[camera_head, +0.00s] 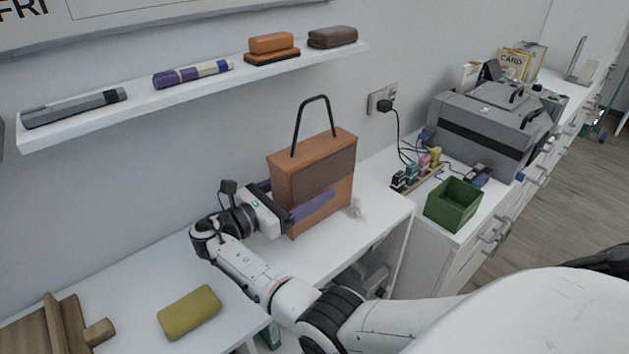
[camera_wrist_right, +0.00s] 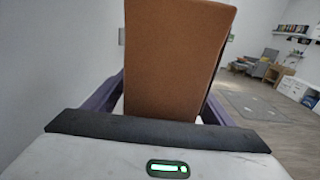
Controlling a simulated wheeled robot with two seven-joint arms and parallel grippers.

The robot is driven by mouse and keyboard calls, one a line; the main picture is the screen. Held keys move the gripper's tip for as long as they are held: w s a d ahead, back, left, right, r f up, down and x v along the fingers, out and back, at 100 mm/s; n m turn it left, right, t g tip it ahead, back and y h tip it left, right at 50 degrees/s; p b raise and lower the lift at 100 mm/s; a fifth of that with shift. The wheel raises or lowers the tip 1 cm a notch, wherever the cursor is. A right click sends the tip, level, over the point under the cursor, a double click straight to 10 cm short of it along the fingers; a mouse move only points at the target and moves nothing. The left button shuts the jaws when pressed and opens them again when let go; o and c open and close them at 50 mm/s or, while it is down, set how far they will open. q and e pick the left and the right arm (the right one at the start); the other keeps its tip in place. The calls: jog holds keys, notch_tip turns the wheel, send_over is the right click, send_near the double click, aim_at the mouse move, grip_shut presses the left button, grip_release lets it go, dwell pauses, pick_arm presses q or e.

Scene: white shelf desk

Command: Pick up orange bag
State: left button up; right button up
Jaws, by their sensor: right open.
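The orange bag (camera_head: 308,172), a boxy orange-brown bag with a darker front panel and a black handle, stands upright on the white desk. My right gripper (camera_head: 300,204) is at the bag's left side, its purple fingers on either side of the bag's lower half. In the right wrist view the bag's narrow side (camera_wrist_right: 172,60) fills the middle, between the two spread fingers. The gripper is open; contact with the bag cannot be told. The left gripper is not in view.
A wall shelf (camera_head: 200,88) with cases and markers hangs above the desk (camera_head: 130,270). A yellow-green case (camera_head: 189,312) lies at the front left. A green box (camera_head: 453,204) and a grey printer (camera_head: 485,125) stand to the right.

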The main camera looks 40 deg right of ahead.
jog(key=shift+r, duration=0.1)
jog(key=c, duration=1.5)
